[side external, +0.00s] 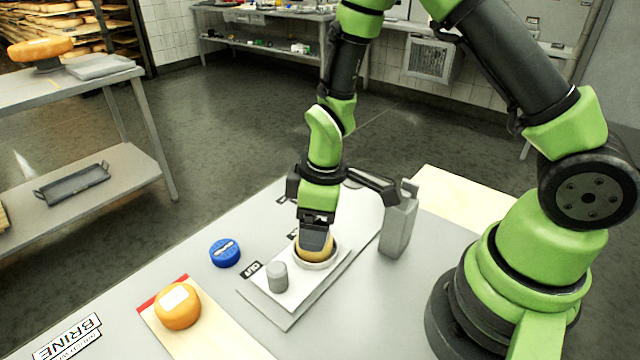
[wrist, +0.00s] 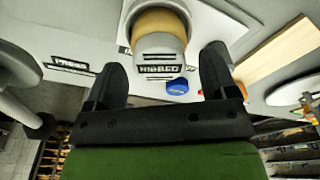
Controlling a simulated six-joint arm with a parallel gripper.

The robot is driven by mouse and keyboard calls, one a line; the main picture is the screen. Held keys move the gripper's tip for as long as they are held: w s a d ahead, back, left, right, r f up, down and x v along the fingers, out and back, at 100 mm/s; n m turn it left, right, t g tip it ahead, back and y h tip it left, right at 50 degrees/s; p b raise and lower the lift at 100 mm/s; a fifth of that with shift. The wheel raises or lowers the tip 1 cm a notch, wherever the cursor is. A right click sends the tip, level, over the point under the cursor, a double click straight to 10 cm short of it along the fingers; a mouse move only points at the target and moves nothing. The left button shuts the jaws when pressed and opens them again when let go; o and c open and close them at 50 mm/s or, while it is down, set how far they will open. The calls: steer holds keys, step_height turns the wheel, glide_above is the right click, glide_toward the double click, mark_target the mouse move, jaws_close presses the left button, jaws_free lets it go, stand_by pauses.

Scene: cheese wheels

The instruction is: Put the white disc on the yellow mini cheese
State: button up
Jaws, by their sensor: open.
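The yellow mini cheese (side external: 317,251) is on the pale board under my gripper (side external: 316,236), partly hidden by it. It also shows in the wrist view (wrist: 158,24), beyond the fingertips. A whitish round piece (side external: 318,266) shows around or under its base; I cannot tell whether this is the white disc or a dish. A small light-grey cylinder (side external: 277,277) stands on the same board, toward the front left. My gripper is open, its dark fingers wide apart in the wrist view (wrist: 163,62), with nothing held that I can see.
A blue round piece (side external: 225,253) lies left of the board (side external: 285,318). An orange cheese (side external: 178,305) sits on a wooden board (side external: 215,337) at the front left. The table's left part is mostly clear.

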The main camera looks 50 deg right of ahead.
step_height(320, 180, up, 11)
steer(key=s, duration=0.1)
steer(key=s+d+r+m+t+y, duration=0.1)
steer(key=s+d+r+m+t, duration=0.1)
steer(key=s+r+m+t, duration=0.4)
steer(key=s+r+m, duration=0.5)
steer(key=s+r, duration=0.1)
steer(key=r, duration=0.1)
steer(key=shift+s, duration=0.35)
